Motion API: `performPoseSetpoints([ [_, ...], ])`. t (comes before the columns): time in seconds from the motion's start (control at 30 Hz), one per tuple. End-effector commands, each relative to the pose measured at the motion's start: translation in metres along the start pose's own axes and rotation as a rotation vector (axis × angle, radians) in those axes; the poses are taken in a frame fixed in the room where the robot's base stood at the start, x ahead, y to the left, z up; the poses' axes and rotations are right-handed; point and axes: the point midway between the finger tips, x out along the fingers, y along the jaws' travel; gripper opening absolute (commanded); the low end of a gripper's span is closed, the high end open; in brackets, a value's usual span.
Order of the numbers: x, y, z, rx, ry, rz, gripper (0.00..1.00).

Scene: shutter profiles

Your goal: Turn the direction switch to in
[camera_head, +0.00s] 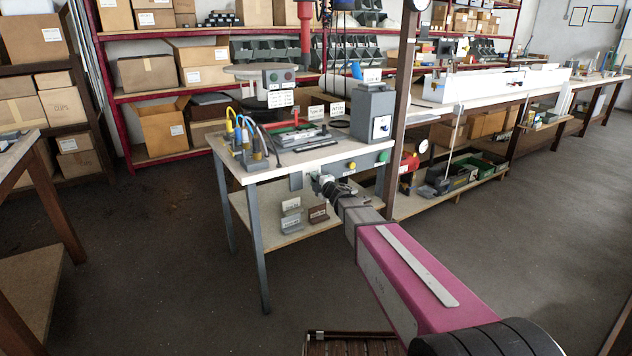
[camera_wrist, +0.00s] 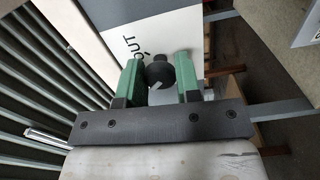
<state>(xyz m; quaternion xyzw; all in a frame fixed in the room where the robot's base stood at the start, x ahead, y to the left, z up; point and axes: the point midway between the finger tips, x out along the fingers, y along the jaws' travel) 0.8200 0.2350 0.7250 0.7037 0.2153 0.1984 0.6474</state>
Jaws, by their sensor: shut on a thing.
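The direction switch (camera_wrist: 158,72) is a dark round knob on a white plate (camera_wrist: 188,22) in the wrist view. A pale mark shows on its lower part. Black lettering that seems to read "OUT" stands on the plate beside the knob, turned sideways; I see no "IN" label. My gripper (camera_wrist: 160,68) has its two green fingers on either side of the knob and is shut on it. In the head view my gripper (camera_head: 322,182) is at the front edge of the workbench (camera_head: 262,173). The switch is too small or hidden to make out there.
A yellow button (camera_head: 351,166) and a green button (camera_head: 382,157) sit on the bench front right of my gripper. A grey box (camera_head: 372,112) and cabled fittings (camera_head: 250,150) stand on top. Labelled blocks (camera_head: 291,215) lie on the lower shelf.

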Motion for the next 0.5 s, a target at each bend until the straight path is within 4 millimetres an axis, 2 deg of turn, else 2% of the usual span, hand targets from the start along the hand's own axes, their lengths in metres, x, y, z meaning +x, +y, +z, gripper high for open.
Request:
performPoseSetpoints([
  [0.5,-0.0009,-0.0006,-0.0003,-0.101,-0.001,-0.002,0.08],
])
